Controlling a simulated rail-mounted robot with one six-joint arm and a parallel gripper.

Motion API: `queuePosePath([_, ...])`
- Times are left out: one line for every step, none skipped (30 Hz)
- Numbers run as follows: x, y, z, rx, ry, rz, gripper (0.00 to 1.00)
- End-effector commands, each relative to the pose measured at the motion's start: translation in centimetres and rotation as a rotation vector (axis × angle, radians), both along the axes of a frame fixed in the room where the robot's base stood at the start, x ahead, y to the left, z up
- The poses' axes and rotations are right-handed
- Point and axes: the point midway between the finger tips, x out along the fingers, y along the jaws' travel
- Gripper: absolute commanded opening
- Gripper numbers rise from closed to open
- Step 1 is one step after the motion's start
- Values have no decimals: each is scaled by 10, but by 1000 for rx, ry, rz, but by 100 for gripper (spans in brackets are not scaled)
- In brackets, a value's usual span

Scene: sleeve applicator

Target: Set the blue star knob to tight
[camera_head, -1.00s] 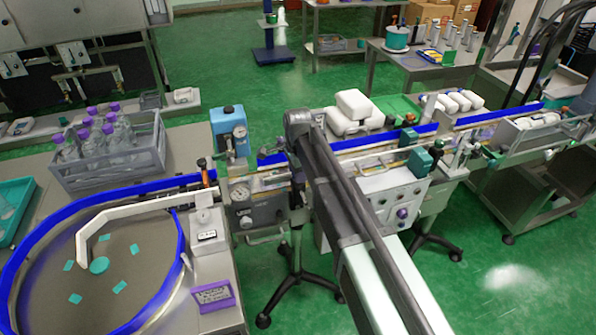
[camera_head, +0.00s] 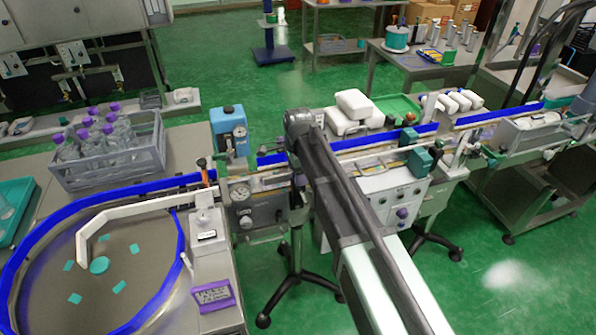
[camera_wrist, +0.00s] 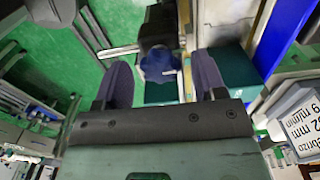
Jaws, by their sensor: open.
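The blue star knob (camera_wrist: 159,64) shows in the wrist view, on a dark block beside a metal rail. My gripper (camera_wrist: 162,72) is open, with one dark finger on each side of the knob. The knob lies between the fingertips in the picture; I cannot tell whether they touch it or how deep it sits. No tight marking or knob setting is readable. In the head view my arm reaches over the conveyor line, and I cannot make out the knob or my fingertips there.
A teal block (camera_wrist: 237,72) stands close to the right finger in the wrist view. A white label plate (camera_wrist: 300,122) is at the right. In the head view, a blue-topped gauge unit (camera_head: 229,122) and a control box (camera_head: 375,205) flank my arm.

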Motion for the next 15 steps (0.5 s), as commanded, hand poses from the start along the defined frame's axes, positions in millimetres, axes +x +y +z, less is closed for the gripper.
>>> queuePosePath([0, 0, 0, 0, 0, 0, 64])
queuePosePath([0, 0, 0, 0, 0, 0, 64])
queuePosePath([0, 0, 1, 0, 0, 0, 64])
queuePosePath([0, 0, 2, 0, 0, 0, 64])
queuePosePath([0, 0, 3, 0, 0, 0, 64])
queuePosePath([0, 0, 7, 0, 0, 0, 64])
queuePosePath([0, 0, 11, 0, 0, 0, 64])
queuePosePath([0, 0, 15, 0, 0, 0, 64])
queuePosePath([0, 0, 23, 0, 0, 0, 64])
queuePosePath([0, 0, 29, 0, 0, 0, 64])
queuePosePath([0, 0, 36, 0, 0, 0, 64])
queuePosePath([0, 0, 46, 0, 0, 0, 64])
queuePosePath([0, 0, 54, 0, 0, 0, 64])
queuePosePath([0, 0, 61, 0, 0, 0, 64])
queuePosePath([0, 0, 72, 0, 0, 0, 64])
